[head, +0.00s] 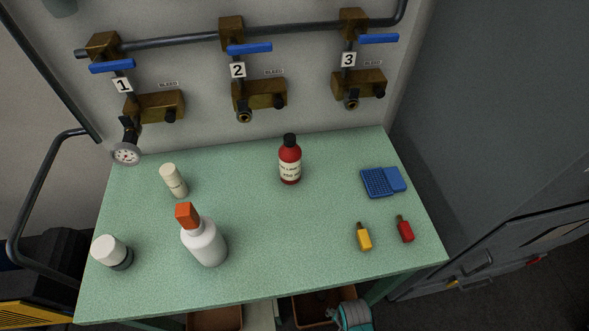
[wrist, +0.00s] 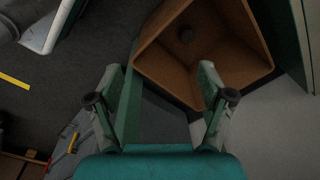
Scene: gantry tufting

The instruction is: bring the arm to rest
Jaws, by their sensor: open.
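My gripper (wrist: 160,76) is open in the wrist view, its two fingers spread wide with nothing between them. It points down toward the floor beside an open brown bin (wrist: 152,58), whose wall shows just beyond the fingers. In the head view only a teal part of my arm shows at the bottom edge, below the front edge of the green table (head: 262,235); the fingers cannot be made out there.
Valves with blue handles (head: 249,48) line the wall.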

